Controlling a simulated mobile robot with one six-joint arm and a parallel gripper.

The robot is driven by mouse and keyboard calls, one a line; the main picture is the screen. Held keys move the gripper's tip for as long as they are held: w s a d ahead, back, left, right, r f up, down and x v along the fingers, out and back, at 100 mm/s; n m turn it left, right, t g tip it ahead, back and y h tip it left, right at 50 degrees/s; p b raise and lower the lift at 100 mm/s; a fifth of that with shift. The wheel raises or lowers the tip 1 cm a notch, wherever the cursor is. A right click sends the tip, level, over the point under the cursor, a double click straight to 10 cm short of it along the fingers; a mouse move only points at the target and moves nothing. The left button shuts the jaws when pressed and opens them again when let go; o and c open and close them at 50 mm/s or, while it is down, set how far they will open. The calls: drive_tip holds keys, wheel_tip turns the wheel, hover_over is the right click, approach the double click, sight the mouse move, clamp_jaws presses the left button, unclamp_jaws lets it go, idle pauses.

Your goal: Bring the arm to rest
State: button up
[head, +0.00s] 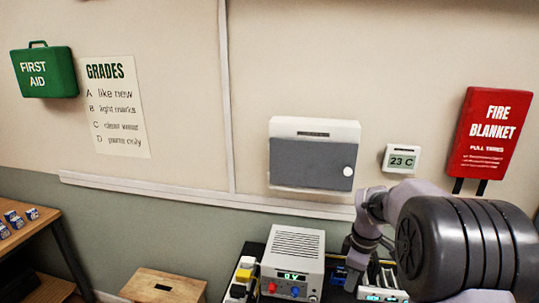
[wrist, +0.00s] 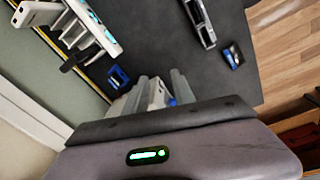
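My arm (head: 450,245) reaches in from the right in the head view, bent over the dark bench, and its thick dark link hides part of the bench. My gripper (wrist: 162,82) points at the dark bench top (wrist: 240,75) in the wrist view. Its two grey fingers stand apart. A pale thing with a blue part shows between them; I cannot tell how far below it is, and no grip on it shows. In the head view the fingertips are not clear.
A power supply (head: 292,262) with a green display stands left of my arm. A small blue item (wrist: 232,56) and a dark holder (wrist: 200,22) lie on the bench. A wooden stool (head: 163,286) stands in front. A grey wall box (head: 313,155) hangs behind.

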drive_tip(key=s+a+r+m+t+b, duration=0.2)
drive_tip(key=s+a+r+m, duration=0.45)
drive_tip(key=s+r, duration=0.55)
drive_tip(key=s+a+m+t+y+b, duration=0.1)
drive_tip(key=s+a+m, duration=0.4)
drive_tip(key=s, duration=1.2)
drive_tip(key=m+t, duration=0.1)
drive_tip(key=m, duration=0.3)
drive_tip(key=shift+s+a+f+m+t+y, duration=0.2)
drive_tip(key=shift+s+f+m+t+y, duration=0.05)
drive_tip(key=shift+s+m+t+y, duration=0.15)
drive_tip(key=shift+w, duration=0.1)
